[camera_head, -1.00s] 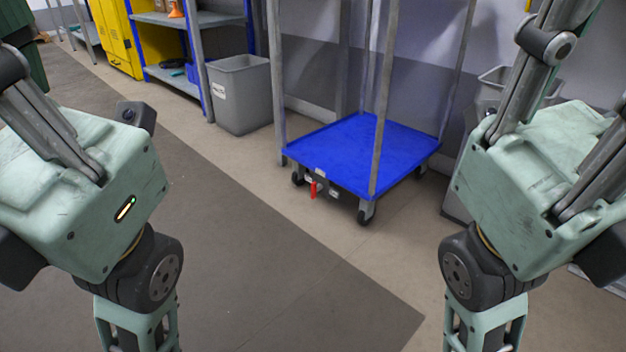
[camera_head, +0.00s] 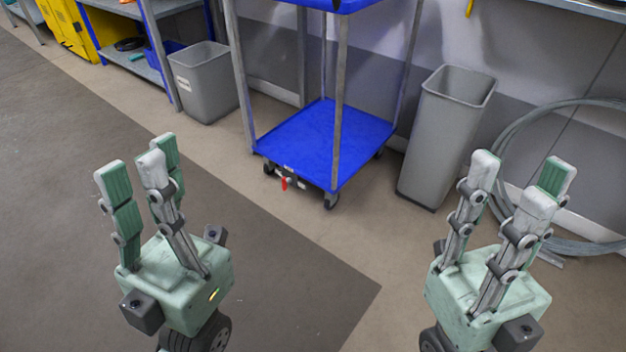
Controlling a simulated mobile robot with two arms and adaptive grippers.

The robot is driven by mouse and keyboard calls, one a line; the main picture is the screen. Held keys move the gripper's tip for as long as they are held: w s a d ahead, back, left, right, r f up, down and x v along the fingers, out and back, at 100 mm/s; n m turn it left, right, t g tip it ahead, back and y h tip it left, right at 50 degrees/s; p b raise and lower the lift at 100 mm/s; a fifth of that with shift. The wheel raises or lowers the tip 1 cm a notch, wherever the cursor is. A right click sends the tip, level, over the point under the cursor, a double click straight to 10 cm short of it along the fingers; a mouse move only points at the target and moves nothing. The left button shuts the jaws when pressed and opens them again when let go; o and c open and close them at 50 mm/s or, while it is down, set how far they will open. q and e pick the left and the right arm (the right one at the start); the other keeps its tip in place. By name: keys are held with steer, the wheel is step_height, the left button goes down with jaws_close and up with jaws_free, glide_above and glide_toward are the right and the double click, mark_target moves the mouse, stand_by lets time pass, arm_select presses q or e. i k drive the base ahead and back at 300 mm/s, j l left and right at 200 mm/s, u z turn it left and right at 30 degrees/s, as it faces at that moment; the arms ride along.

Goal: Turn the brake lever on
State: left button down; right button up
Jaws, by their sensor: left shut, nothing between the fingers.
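A small red brake lever (camera_head: 284,184) hangs at the near lower edge of a cart (camera_head: 325,146) with a blue deck and grey posts. The lever points downward beside a caster, and its exact angle is too small to judge. My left gripper (camera_head: 135,165) is shut and empty, with its fingers pointing up, at the lower left, well apart from the cart. My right gripper (camera_head: 516,180) has its fingers spread and empty at the lower right, also apart from the cart. Neither gripper touches the lever.
A grey bin (camera_head: 204,90) stands left of the cart and a taller bin (camera_head: 440,140) right of it. A coiled grey hose (camera_head: 507,150) leans at the right wall. Blue-framed shelving (camera_head: 135,62) is at the upper left. The floor before the cart is clear.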

mark_target(284, 181)
steer(key=i+j+z, duration=0.15)
steer(key=j+z, duration=0.15)
steer(key=i+j+z, duration=0.15)
steer(key=j+z, duration=0.15)
steer(key=i+j+z, duration=0.1)
steer(key=j+z, duration=0.15)
steer(key=j, duration=0.15)
steer(key=i+j+z, duration=0.1)
steer(key=j, duration=0.9)
steer(key=i+j+z, duration=0.1)
steer(key=i+j, duration=0.15)
steer(key=j, duration=0.8)
steer(key=i+j+z, duration=0.1)
steer(key=j, duration=0.9)
steer(key=i+j+z, duration=0.1)
steer(key=j, duration=0.95)
